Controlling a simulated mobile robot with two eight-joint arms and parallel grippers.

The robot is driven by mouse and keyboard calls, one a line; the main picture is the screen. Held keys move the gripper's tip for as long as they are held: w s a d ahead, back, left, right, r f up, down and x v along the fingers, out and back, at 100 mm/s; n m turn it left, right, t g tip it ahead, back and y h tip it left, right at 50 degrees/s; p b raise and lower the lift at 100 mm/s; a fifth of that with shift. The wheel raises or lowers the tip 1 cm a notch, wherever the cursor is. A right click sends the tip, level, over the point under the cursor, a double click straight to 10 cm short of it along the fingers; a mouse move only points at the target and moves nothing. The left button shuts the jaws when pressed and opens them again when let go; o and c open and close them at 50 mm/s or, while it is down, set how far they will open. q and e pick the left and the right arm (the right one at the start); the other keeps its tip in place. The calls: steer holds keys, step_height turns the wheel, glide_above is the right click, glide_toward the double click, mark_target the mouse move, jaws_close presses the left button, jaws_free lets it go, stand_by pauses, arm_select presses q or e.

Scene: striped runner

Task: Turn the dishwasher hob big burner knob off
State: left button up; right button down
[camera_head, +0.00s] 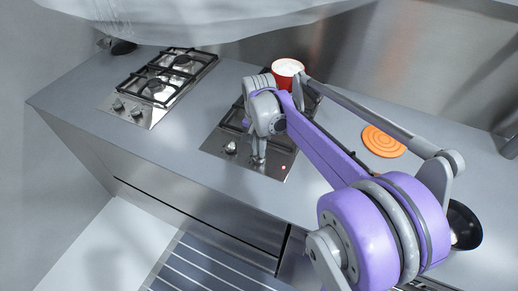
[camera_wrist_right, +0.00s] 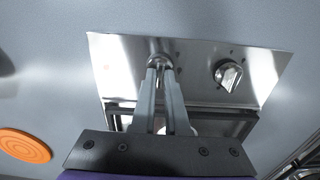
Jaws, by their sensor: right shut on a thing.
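The near hob (camera_head: 216,141) is a steel plate with black grates, set in the grey counter, with a small red light at its front right corner. My right gripper (camera_head: 257,159) reaches down to the hob's front strip. In the right wrist view its two fingers (camera_wrist_right: 159,66) are shut on a round metal knob (camera_wrist_right: 159,58), mostly hidden between the tips. A second knob (camera_wrist_right: 229,75) stands free beside it; it also shows in the head view (camera_head: 230,148), left of the gripper. I cannot tell the held knob's setting. My left gripper is not in view.
A red pot (camera_head: 287,68) stands at the back of the near hob, partly behind my arm. A second hob (camera_head: 143,115) lies to the left. An orange trivet (camera_head: 383,141) and a dark pan (camera_head: 465,232) are at right. A striped runner (camera_head: 215,268) lies on the floor.

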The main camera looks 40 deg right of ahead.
steer(key=c, duration=0.9)
jaws_free()
step_height(320, 180, up, 11)
steer(key=shift+f+p, duration=0.1)
steer(key=shift+p, duration=0.25)
steer(key=shift+s, duration=0.1)
